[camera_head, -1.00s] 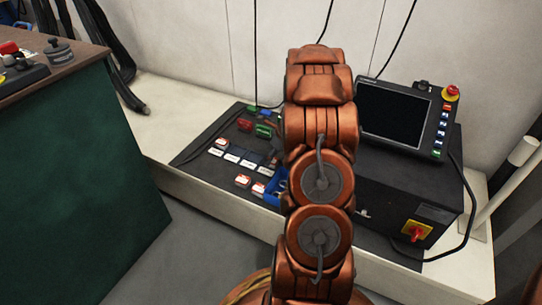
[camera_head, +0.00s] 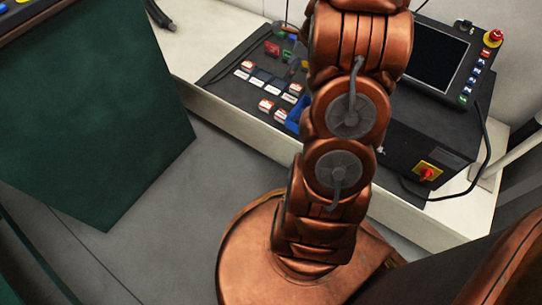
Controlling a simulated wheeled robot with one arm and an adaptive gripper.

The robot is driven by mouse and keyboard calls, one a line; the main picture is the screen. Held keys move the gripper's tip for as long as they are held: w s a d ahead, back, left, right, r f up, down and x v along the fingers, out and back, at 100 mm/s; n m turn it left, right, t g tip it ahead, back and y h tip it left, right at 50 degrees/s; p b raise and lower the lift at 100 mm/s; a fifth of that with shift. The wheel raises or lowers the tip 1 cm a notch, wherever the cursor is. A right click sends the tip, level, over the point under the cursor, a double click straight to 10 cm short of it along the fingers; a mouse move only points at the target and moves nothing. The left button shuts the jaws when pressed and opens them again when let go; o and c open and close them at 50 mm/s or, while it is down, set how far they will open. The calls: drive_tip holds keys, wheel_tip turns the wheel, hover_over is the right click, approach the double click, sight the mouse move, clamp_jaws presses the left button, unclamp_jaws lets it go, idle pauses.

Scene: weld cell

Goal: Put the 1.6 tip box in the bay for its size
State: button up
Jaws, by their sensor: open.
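Small red-and-white boxes stand on the dark panel on the bench: one box at the back left (camera_head: 248,66), a front pair with a left box (camera_head: 266,105) and a right box (camera_head: 281,115), and another box (camera_head: 295,88) close to my arm. Their print is too small to read, so I cannot tell which is the 1.6 tip box. A row of white labels (camera_head: 256,82) beside dark bays crosses the panel; the sizes are unreadable. My gripper is hidden behind my copper-coloured arm, which covers the right part of the panel.
A blue bin (camera_head: 294,122) sits right of the front boxes, partly behind my arm. Red (camera_head: 271,48) and green (camera_head: 288,55) items lie at the back. A controller with a screen (camera_head: 437,55) stands at right. A green cabinet (camera_head: 90,110) stands at left, with clear floor between.

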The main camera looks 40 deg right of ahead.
drive_tip(key=s+a+r+n+g+y, duration=0.15)
drive_tip(key=s+a+r+n, duration=0.25)
drive_tip(key=a+n, duration=0.55)
drive_tip(key=s+a+r+n+g+h, duration=0.1)
drive_tip(key=s+a+r+n+g, duration=0.3)
drive_tip(key=a, duration=1)
drive_tip(key=s+a+r+n+h, duration=0.1)
drive_tip(key=s+a+n, duration=0.3)
drive_tip(key=s+n, duration=0.3)
drive_tip(key=s+a+r+n+g+h, duration=0.1)
drive_tip(key=s+a+n, duration=0.2)
drive_tip(key=s+n, duration=0.5)
drive_tip(key=s, duration=0.4)
drive_tip(key=shift+s+a+r, duration=0.15)
drive_tip(key=shift+s+a, duration=0.2)
drive_tip(key=shift+g+h, duration=0.25)
wheel_tip(320, 180, up, 40)
drive_tip(key=w+t+p, duration=0.1)
drive_tip(key=p, duration=3.6)
drive_tip(key=shift+t+p, duration=0.4)
